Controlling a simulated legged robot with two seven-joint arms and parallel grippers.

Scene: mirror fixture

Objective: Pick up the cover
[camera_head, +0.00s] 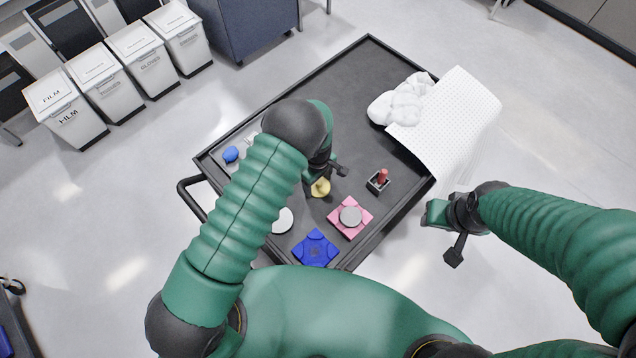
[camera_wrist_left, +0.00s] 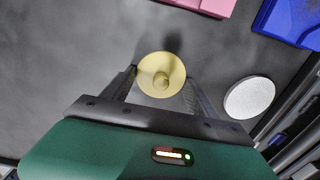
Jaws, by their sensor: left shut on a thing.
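The cover (camera_wrist_left: 161,75) is a round, pale yellow disc with a small knob in its middle. In the left wrist view it sits between the two fingers of my left gripper (camera_wrist_left: 160,85), which is shut on it. In the head view the cover (camera_head: 320,188) shows just below my left gripper (camera_head: 325,180), over the dark cart top. A shadow lies close beside it; I cannot tell its exact height. My right gripper (camera_head: 446,238) is empty, beyond the cart's right edge; its finger opening is unclear.
On the cart (camera_head: 345,75) are a pink fixture with a grey disc (camera_head: 350,216), a blue fixture (camera_head: 315,249), a white disc (camera_head: 283,220), a small holder with a red piece (camera_head: 379,180), a blue item (camera_head: 231,154), a white cloth (camera_head: 400,102) and a perforated sheet (camera_head: 455,110).

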